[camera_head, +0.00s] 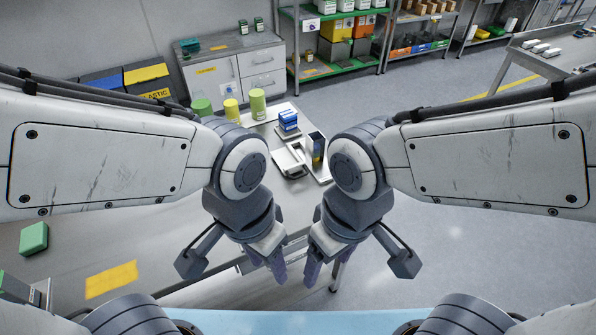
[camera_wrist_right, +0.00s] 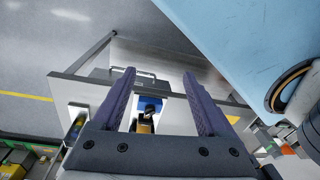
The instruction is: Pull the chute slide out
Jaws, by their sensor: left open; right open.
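No part can be named the chute slide with certainty. A thin bar handle (camera_wrist_right: 145,76) shows at the metal table's edge in the right wrist view, partly behind a finger. A grey metal device (camera_head: 291,160) stands on the table in the head view, with a dark upright box (camera_head: 317,148) beside it, partly hidden by my right arm. My left gripper (camera_head: 278,270) and right gripper (camera_head: 311,270) hang close together near the table's front edge, apart from the device. Both are open and empty. The right fingers also show spread in the wrist view (camera_wrist_right: 158,75).
The metal table (camera_head: 190,228) has a yellow patch (camera_head: 111,279) and a green box (camera_head: 34,239) at left. Green and yellow cylinders (camera_head: 231,109) and a blue stack (camera_head: 288,120) stand farther back. Cabinets and shelves line the wall. Floor at right (camera_head: 470,260) is clear.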

